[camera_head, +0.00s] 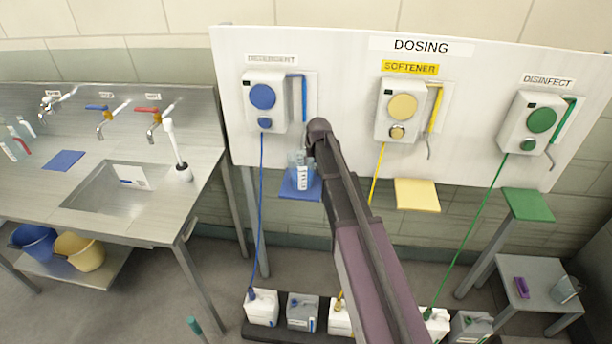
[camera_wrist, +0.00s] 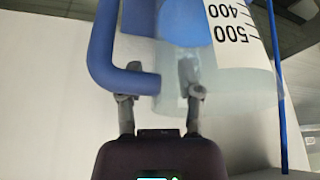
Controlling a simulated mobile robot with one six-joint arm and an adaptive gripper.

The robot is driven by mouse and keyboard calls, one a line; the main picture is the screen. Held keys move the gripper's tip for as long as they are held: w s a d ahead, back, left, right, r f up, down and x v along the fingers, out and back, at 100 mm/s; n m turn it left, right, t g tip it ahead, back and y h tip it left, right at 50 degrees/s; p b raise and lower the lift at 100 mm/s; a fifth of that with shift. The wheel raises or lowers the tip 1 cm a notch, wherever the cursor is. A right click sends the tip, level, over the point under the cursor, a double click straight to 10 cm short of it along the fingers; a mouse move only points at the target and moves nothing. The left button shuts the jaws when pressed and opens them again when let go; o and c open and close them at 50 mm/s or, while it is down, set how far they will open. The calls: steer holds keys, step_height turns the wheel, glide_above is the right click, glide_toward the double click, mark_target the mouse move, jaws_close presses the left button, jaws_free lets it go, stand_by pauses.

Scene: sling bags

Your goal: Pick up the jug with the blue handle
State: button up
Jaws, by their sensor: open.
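The jug is clear with a printed scale and stands on the blue shelf (camera_head: 289,194) under the detergent dispenser (camera_head: 264,100). In the head view the jug (camera_head: 302,178) is partly covered by my arm. In the wrist view the jug (camera_wrist: 236,75) appears inverted and close, with its blue handle (camera_wrist: 102,45) at the left. My gripper (camera_wrist: 157,92) is open, its fingers apart at the handle's bent end and the jug wall. The left fingertip overlaps the handle; I cannot tell whether it touches. The right fingertip overlaps the clear wall.
Softener (camera_head: 402,108) and disinfect (camera_head: 530,122) dispensers hang to the right, above a yellow shelf (camera_head: 417,195) and a green shelf (camera_head: 528,205). Hoses run down to white canisters (camera_head: 262,308). A sink counter (camera_head: 80,185) is at left. Another clear jug (camera_head: 566,289) stands on the small table.

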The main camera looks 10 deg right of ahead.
stand_by(0.5)
jaws_close()
steer(key=shift+r, duration=0.2)
steer(key=shift+r+p, duration=0.75)
steer(key=shift+p, duration=0.2)
steer(key=s, duration=1.8)
steer(key=shift+d+f, duration=0.15)
steer(key=shift+d, duration=0.1)
steer(key=shift+f, duration=0.1)
